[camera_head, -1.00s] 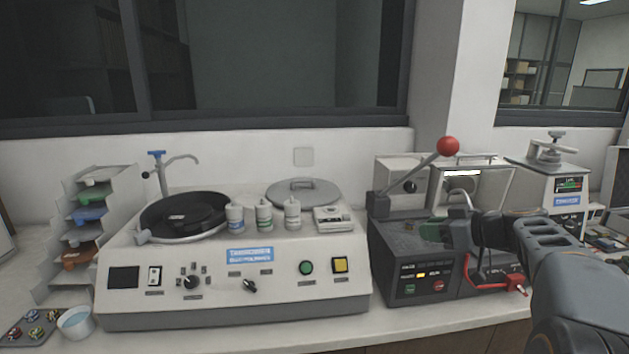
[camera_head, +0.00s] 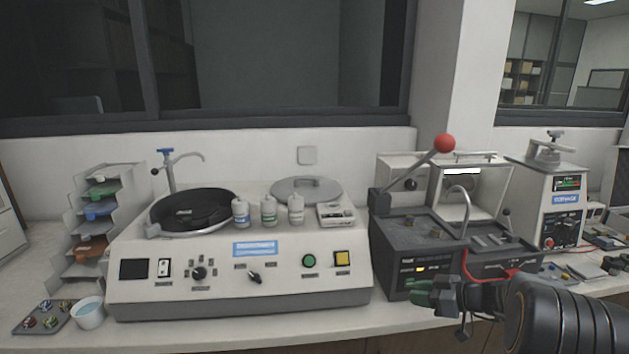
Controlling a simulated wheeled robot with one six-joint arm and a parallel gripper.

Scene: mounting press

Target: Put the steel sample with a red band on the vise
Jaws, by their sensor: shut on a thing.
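My gripper (camera_head: 425,295) reaches in from the lower right and points left, with green fingertips in front of the dark machine's lower front. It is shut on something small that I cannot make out. I cannot tell whether that is the steel sample with the red band. A small clamp-like fixture (camera_head: 493,240), possibly the vise, is on the right part of the dark machine's top, behind and right of my gripper. My arm crosses in front of the machine's lower right.
The dark machine (camera_head: 400,258) has a tall red-knobbed lever (camera_head: 444,143). A wide polisher (camera_head: 190,285) with bottles stands left. A tray (camera_head: 25,324) with several small banded pieces and a bowl (camera_head: 88,315) lie far left. A white instrument (camera_head: 560,190) stands at right.

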